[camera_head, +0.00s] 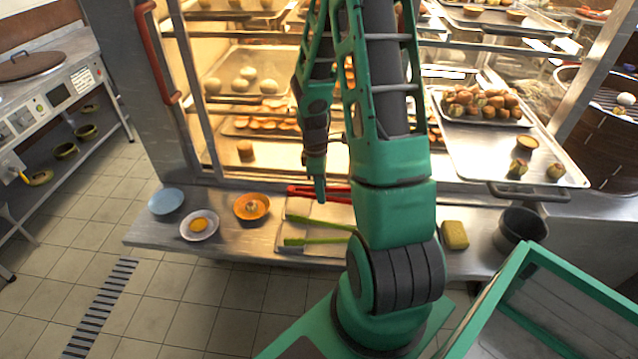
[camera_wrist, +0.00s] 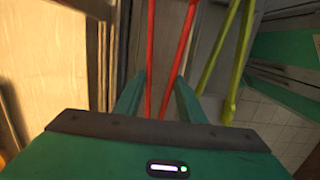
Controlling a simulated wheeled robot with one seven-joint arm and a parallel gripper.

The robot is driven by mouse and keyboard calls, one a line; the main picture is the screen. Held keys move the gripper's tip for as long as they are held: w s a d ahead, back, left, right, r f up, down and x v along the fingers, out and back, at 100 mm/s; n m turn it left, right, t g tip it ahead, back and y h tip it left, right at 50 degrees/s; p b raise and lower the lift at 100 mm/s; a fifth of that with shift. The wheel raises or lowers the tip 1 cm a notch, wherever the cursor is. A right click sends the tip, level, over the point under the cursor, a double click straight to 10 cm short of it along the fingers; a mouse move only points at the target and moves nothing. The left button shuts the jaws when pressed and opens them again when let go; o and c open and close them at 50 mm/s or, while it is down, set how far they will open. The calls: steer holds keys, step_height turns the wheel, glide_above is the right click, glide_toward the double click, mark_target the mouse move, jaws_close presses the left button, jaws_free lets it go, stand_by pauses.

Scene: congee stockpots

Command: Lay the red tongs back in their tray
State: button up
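The red tongs (camera_head: 335,190) lie crosswise at the back of the counter, by the base of the warming cabinet. In the wrist view their two red arms (camera_wrist: 151,50) run between my fingers. My gripper (camera_head: 320,197) points down at them, its fingers (camera_wrist: 160,80) apart on either side, with slim gaps showing. A pale, flat tray (camera_head: 325,213) lies just in front of the red tongs, with green tongs (camera_head: 315,239) across it. The green tongs also show at the right in the wrist view (camera_wrist: 225,60). My arm hides the right end of the red tongs and part of the tray.
Left of the tray stand an orange bowl (camera_head: 251,207), a white plate (camera_head: 200,224) and a blue plate (camera_head: 166,201). To the right are a yellow sponge (camera_head: 454,235) and a dark pot (camera_head: 521,226). The glazed cabinet with food trays rises directly behind.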

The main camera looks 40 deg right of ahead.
steer(key=shift+f, duration=1.9)
steer(key=o, duration=0.6)
steer(key=shift+o, duration=0.2)
steer(key=shift+r, duration=0.1)
step_height(320, 180, up, 10)
steer(key=w, duration=0.1)
steer(key=shift+a+r, duration=0.25)
steer(key=shift+a, duration=0.15)
